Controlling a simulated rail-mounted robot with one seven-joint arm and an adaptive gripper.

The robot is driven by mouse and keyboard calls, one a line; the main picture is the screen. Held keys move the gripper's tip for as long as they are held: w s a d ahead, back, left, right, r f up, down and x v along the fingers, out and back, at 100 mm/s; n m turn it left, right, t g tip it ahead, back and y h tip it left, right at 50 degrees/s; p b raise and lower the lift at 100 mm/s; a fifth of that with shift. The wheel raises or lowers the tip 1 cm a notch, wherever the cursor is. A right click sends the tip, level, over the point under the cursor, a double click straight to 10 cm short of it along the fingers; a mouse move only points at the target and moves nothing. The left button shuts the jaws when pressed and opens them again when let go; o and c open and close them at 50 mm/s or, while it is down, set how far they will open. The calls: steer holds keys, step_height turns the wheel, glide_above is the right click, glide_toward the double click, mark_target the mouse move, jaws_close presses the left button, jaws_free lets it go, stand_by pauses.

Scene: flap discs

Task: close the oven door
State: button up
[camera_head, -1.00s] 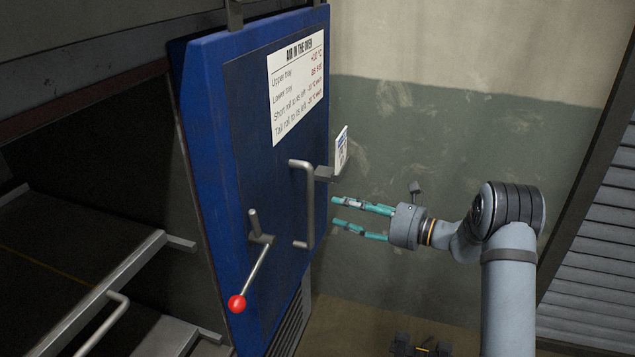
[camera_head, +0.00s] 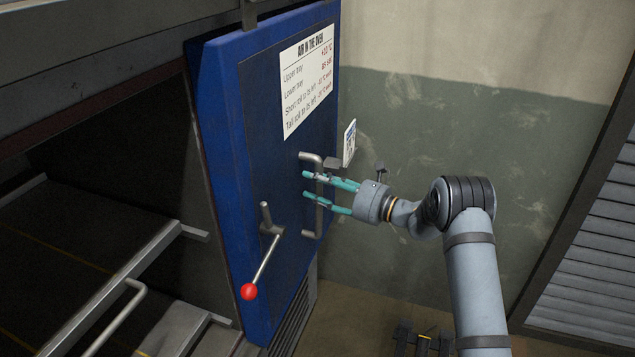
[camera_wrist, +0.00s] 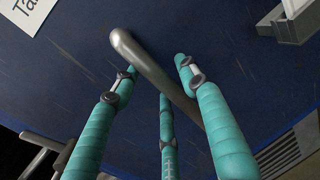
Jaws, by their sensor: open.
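The blue oven door (camera_head: 225,130) stands open, swung out from the dark oven opening at the left. Its bar handle (camera_head: 309,236) is grey and upright on the door's face. A lever with a red ball (camera_head: 249,291) is to the left of the handle. My gripper (camera_head: 306,186) is open at the handle, with its teal fingers reaching toward the door from the right. In the wrist view the handle (camera_wrist: 150,62) runs diagonally between the spread fingers (camera_wrist: 155,80). I cannot tell whether any finger touches it.
A tray with a metal front rail (camera_head: 125,275) and pull bar is inside the oven at the left. A paper sign (camera_head: 308,80) is on the door, and a small white card (camera_head: 349,143) sticks out by the handle. A slatted panel (camera_head: 590,240) stands at the right.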

jaws_close()
stand_by(0.5)
stand_by(0.4)
